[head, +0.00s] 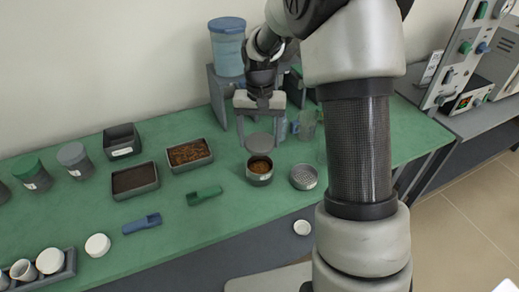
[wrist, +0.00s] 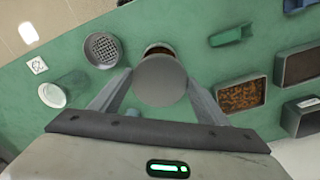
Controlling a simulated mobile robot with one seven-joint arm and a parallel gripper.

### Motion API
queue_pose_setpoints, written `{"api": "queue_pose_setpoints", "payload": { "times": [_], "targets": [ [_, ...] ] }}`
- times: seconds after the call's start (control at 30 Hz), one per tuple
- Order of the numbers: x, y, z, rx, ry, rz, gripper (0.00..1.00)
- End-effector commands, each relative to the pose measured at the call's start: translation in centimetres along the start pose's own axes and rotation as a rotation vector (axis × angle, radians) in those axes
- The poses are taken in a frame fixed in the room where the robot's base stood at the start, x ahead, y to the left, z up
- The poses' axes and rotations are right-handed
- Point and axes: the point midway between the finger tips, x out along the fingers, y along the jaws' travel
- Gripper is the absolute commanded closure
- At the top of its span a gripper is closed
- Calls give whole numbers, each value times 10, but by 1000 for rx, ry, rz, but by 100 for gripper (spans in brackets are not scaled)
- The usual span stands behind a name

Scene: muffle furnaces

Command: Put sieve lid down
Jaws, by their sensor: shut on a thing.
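The sieve lid (head: 259,141) is a plain grey disc, held between the two fingers of my gripper (head: 259,143). In the wrist view the lid (wrist: 160,80) sits between the fingertips (wrist: 160,84). It is above the green bench and close to a round metal pan with brown material (head: 260,169). The lid partly covers this pan (wrist: 157,48) in the wrist view. The mesh sieve (head: 304,177) stands on the bench to the right of the pan, and shows at the upper left in the wrist view (wrist: 103,50).
A green scoop (head: 205,195), a blue scoop (head: 142,223) and trays of brown (head: 190,154) and dark material (head: 135,180) lie left. Clear beakers (head: 307,125) stand behind on the right. Bare green bench (head: 235,220) shows in front of the pan.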

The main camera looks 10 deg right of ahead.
Motion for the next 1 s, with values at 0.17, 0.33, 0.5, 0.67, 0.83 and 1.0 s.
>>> {"api": "queue_pose_setpoints", "payload": {
  "times": [0.17, 0.33, 0.5, 0.67, 0.83, 1.0],
  "targets": [
    [-8, -16, 16, -5, 0, -3, 54],
    [13, -54, 68, -14, -2, -5, 54],
    [31, -80, 120, -13, -1, -3, 54],
    [41, -90, 148, -11, -1, 0, 54],
    [69, -91, 154, -9, -4, 3, 54],
    [96, -91, 153, -10, -3, 2, 54]
  ]
}}
